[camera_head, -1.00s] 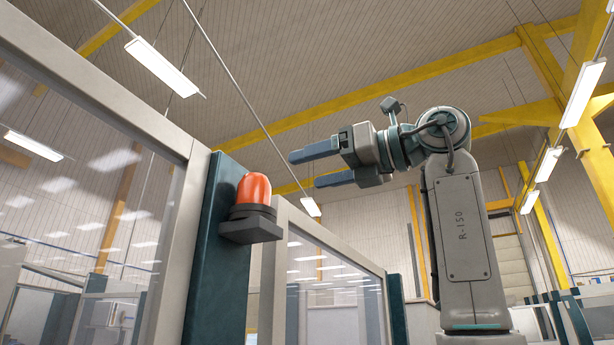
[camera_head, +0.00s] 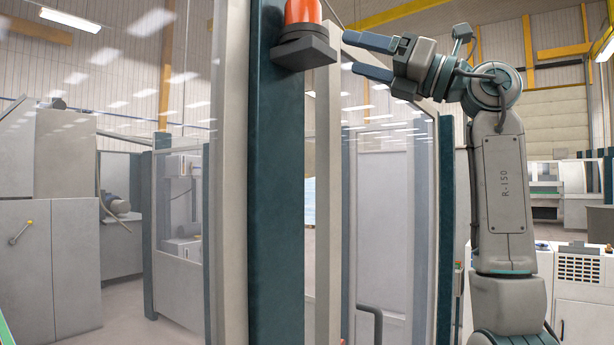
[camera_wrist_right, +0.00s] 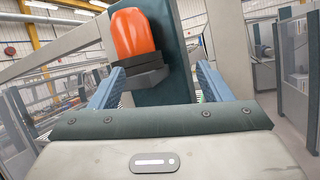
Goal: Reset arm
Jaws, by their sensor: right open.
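My right arm rises at the right of the head view. Its gripper (camera_head: 354,57) is open, with its two blue-grey fingers spread apart and pointing left. An orange beacon lamp (camera_head: 302,12) on a dark bracket (camera_head: 305,48) sits on a dark teal post, just left of the fingertips. In the right wrist view the beacon (camera_wrist_right: 135,34) and its bracket (camera_wrist_right: 137,75) show ahead, between the two fingers in the picture. I cannot tell whether the fingers touch it. Nothing is seen held. My left gripper is not in view.
The teal post (camera_head: 275,190) and framed glass panels (camera_head: 180,170) stand close in front and to the left. Grey machine cabinets (camera_head: 50,260) stand behind the glass. A white cabinet with a vent (camera_head: 580,270) is at the right, behind my arm.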

